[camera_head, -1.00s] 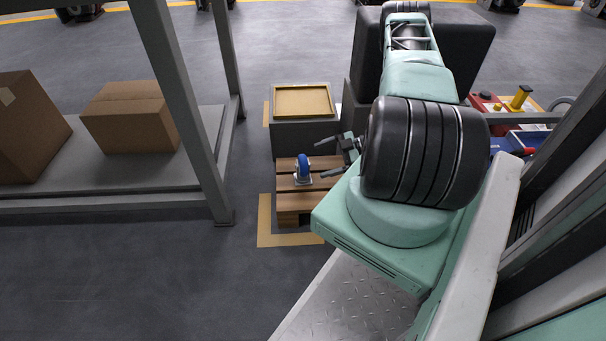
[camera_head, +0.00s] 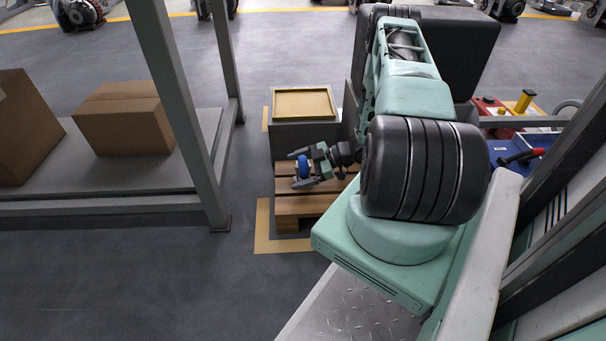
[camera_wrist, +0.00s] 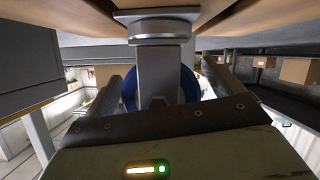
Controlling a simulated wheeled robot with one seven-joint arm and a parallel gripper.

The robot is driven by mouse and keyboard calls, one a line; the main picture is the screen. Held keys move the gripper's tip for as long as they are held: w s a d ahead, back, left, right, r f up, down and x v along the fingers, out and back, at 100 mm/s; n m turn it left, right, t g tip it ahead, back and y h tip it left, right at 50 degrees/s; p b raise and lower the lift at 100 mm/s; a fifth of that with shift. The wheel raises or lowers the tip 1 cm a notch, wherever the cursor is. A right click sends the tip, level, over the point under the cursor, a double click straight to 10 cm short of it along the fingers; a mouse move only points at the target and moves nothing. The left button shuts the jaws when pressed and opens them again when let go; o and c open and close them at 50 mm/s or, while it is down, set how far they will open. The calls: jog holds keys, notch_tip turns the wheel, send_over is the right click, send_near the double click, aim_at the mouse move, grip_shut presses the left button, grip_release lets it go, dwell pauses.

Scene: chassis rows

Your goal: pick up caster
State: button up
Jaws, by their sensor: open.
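The caster (camera_head: 303,167) has a blue wheel and a grey metal fork. It stands on a wooden pallet (camera_head: 290,206) in the head view, partly hidden by my gripper. My gripper (camera_head: 301,168) is open, with one finger on the far side of the caster and one on the near side. In the wrist view the caster (camera_wrist: 161,75) appears upside down between the two dark fingers of my gripper (camera_wrist: 160,88). Whether the fingers touch it I cannot tell.
A grey box with a yellow-rimmed tray (camera_head: 303,103) stands right behind the pallet. A shelf rack with cardboard boxes (camera_head: 122,118) is at the left. The floor between rack and pallet is clear.

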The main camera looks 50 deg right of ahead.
jog(key=c, duration=1.3)
jog(key=shift+r, duration=0.15)
